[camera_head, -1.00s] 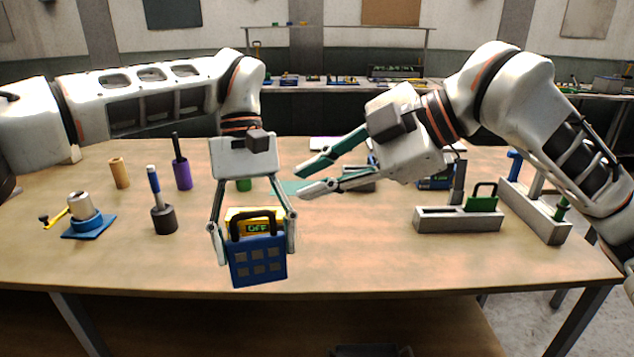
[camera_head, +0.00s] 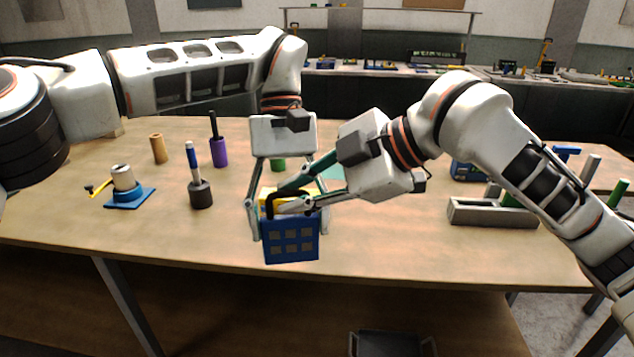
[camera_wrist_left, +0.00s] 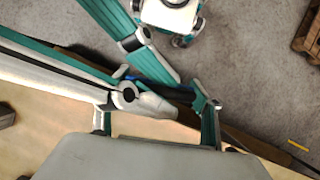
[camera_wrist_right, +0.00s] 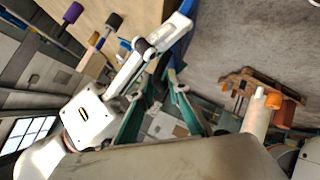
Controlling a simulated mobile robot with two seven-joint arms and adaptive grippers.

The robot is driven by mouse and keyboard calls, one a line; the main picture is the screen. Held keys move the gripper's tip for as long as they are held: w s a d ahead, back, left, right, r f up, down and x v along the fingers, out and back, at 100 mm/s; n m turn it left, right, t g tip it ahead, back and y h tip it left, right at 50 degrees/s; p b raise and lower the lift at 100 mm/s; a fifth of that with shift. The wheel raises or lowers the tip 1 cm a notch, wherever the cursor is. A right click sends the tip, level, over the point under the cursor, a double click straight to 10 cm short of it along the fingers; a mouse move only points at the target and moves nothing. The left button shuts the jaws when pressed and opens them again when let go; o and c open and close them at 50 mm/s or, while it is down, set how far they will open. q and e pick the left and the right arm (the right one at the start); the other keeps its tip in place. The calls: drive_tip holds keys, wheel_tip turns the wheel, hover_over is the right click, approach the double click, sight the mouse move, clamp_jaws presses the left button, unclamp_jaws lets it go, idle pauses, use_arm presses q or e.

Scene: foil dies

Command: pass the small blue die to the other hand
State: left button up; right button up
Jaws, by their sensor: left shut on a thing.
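The small blue die (camera_head: 291,242) is a blue block with a grid of grey squares on its front and a dark loop handle on top. My left gripper (camera_head: 287,226) points down with its fingers on either side of the die, shut on it, above the table's front part. My right gripper (camera_head: 272,202) comes in from the right, its fingers apart and its tips around or beside the handle; I cannot tell if they touch it. In the left wrist view the right fingers cross over the dark handle (camera_wrist_left: 178,92). The right fingers hide part of the handle.
A blue-based stand (camera_head: 130,197), a dark-based blue peg (camera_head: 201,194), a purple cylinder (camera_head: 220,152) and a tan cylinder (camera_head: 158,149) stand left. A grey tray (camera_head: 490,213) stands right. The table front is clear.

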use_arm(q)
drive_tip(key=shift+r, duration=0.1)
use_arm(e)
drive_tip(key=shift+w+a+f, duration=0.25)
drive_tip(key=shift+a+f, duration=0.1)
drive_tip(key=shift+a, duration=0.05)
clamp_jaws()
use_arm(q)
drive_tip(key=o, duration=1.6)
use_arm(e)
drive_tip(key=shift+r, duration=0.1)
